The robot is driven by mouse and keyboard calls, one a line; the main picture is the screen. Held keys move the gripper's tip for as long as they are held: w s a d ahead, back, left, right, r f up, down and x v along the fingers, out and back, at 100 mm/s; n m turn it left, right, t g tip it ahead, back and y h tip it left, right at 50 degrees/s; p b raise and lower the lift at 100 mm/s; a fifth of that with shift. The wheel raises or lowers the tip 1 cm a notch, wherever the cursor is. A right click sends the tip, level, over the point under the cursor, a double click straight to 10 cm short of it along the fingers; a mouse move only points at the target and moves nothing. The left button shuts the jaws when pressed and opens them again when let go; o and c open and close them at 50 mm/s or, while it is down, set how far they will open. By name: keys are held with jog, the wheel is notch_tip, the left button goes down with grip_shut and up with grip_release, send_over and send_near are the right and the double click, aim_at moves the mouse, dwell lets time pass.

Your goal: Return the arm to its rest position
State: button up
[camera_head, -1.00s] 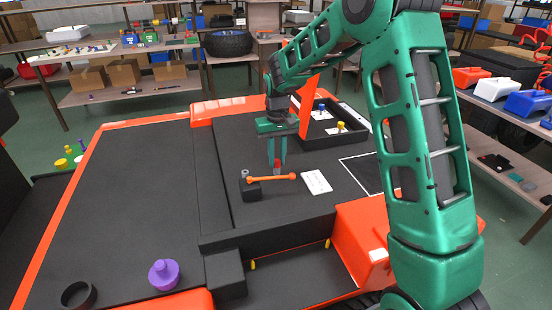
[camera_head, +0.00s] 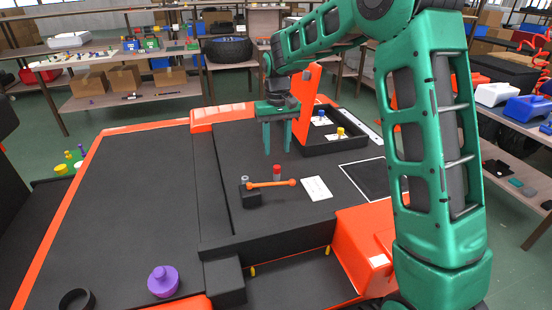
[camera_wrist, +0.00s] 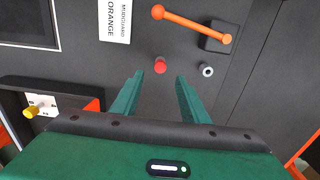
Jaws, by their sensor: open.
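My green arm (camera_head: 436,130) reaches over the black work surface from the right. My gripper (camera_head: 277,145) hangs pointing down, open and empty, above the surface. It also shows in the wrist view (camera_wrist: 157,90), with its two fingers apart. A small red-topped peg (camera_head: 277,172) stands on the surface below the gripper, apart from the fingers. In the wrist view the red peg (camera_wrist: 160,66) shows just beyond and between the fingertips.
An orange bar (camera_head: 270,184) rests on a black block (camera_head: 249,198) near the peg. A white label card (camera_head: 316,188) lies to the right. A black tray (camera_head: 340,143) with yellow and blue pieces is behind. A purple knob (camera_head: 163,281) and black ring (camera_head: 76,300) sit front left.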

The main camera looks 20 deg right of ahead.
jog(key=s+d+r+m, duration=0.2)
jog(key=s+d+r, duration=0.2)
jog(key=s+d, duration=0.45)
jog(key=s+d+r+m, duration=0.1)
jog(key=s+d+r, duration=0.4)
jog(key=s, duration=0.6)
jog(key=s+d+f+m, duration=0.1)
jog(key=s+d+f, duration=0.1)
jog(key=s, duration=0.9)
jog(key=s+d+f+m, duration=0.2)
jog(key=s+f, duration=0.2)
jog(key=s, duration=0.7)
jog(key=shift+s, duration=0.4)
jog(key=shift+w+f, duration=0.25)
jog(key=shift+w, duration=0.35)
